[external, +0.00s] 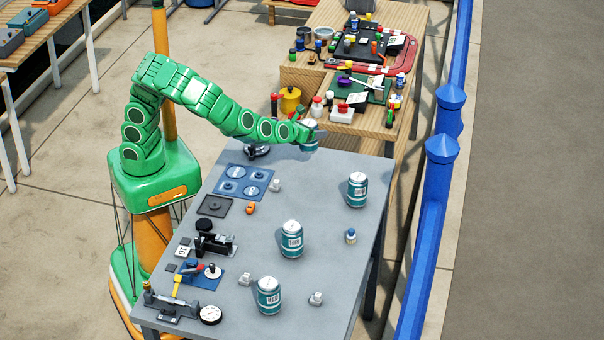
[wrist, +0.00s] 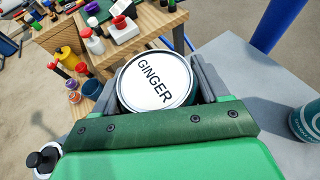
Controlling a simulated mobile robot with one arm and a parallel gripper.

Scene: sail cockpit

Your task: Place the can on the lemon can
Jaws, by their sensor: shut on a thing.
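My gripper (external: 309,130) is shut on a can (external: 311,144) at the far end of the grey table. In the wrist view the white lid of this held can (wrist: 157,82) reads GINGER, and it sits between the two grey fingers. Three similar teal and silver cans stand upright on the table: one at the far right (external: 357,190), one in the middle (external: 291,240) and one at the near end (external: 269,296). Part of one teal can also shows at the right edge of the wrist view (wrist: 308,122). Which can is lemon cannot be read.
The grey table (external: 325,190) has a blue panel (external: 243,184), black fixtures and a round gauge (external: 210,314) along its left side. A small blue-and-white bottle (external: 351,236) and small pale blocks stand among the cans. A cluttered wooden bench (external: 375,118) lies beyond. A blue railing (external: 428,220) runs along the right.

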